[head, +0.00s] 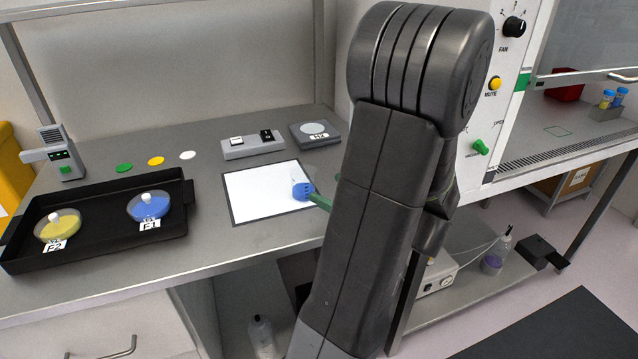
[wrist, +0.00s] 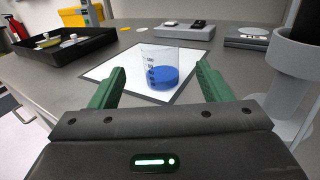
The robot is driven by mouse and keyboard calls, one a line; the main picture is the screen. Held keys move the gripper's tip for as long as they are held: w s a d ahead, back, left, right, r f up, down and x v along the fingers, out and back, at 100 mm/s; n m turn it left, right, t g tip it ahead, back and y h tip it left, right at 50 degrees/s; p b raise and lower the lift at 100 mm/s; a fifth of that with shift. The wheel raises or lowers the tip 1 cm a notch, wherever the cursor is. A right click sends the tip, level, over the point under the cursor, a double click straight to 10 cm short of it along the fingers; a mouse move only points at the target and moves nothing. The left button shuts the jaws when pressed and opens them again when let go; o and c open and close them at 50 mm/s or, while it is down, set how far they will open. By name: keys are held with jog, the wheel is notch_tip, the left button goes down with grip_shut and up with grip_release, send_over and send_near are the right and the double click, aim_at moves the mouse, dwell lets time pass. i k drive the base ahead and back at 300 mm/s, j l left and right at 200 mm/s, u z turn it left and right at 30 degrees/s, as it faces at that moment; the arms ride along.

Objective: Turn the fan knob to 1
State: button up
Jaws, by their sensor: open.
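The black fan knob (head: 515,27) is on the white control panel at the upper right of the head view, with numbers printed around it and the word FAN below. My gripper (wrist: 158,82) is open in the wrist view, its two green fingers apart. A clear beaker with blue contents (wrist: 163,72) stands on the white mat beyond the fingers. I cannot tell from this view whether it is between the fingertips. In the head view my arm covers most of the gripper, and one green finger shows beside the beaker (head: 302,189). My gripper is well away from the knob.
The panel also carries a yellow mute button (head: 495,83) and a green knob (head: 480,147). A black tray (head: 100,259) with two dishes stands at the left. A grey scale (head: 315,134) is behind the white mat (head: 258,190). A hood with a glass sash is at the right.

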aim_at(514, 27)
jog(key=z, duration=1.35)
